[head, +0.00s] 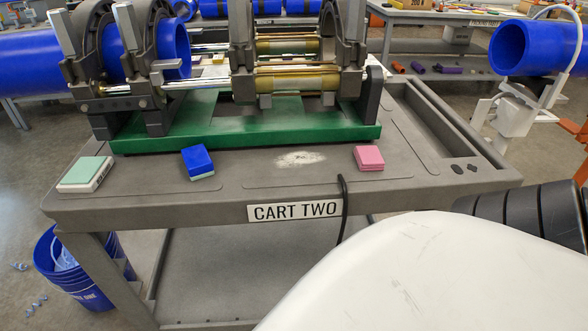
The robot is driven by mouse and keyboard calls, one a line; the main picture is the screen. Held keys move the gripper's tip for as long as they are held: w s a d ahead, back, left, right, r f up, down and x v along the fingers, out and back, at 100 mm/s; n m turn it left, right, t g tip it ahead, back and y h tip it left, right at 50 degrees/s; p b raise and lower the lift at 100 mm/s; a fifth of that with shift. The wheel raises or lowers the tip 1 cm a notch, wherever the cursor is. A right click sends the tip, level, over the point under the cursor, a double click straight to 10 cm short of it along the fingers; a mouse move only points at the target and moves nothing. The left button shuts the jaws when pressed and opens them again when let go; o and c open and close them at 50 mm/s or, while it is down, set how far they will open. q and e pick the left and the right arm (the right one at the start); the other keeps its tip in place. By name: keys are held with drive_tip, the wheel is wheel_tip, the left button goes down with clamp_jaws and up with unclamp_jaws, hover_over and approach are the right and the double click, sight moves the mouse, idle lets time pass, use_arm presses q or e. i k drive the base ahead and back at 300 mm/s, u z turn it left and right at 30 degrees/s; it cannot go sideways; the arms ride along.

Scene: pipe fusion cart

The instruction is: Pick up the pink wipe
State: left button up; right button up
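The pink wipe (369,158) is a small pink block-like pad. It lies on the grey top of the cart (225,205), right of centre and near the front edge, in front of the green base. Nothing covers it in the head view. Neither of my grippers is in view. A large white rounded shape, likely part of my own arm, fills the lower right and hides the cart's right front part.
A blue pad (198,162) and a pale green pad (86,173) lie to the left on the cart. The fusion machine with its green base (240,128) stands behind. A black cable (342,205) hangs over the front edge. A blue bucket (72,272) stands at the lower left.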

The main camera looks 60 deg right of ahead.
sight(369, 157)
drive_tip(key=z, duration=2.15)
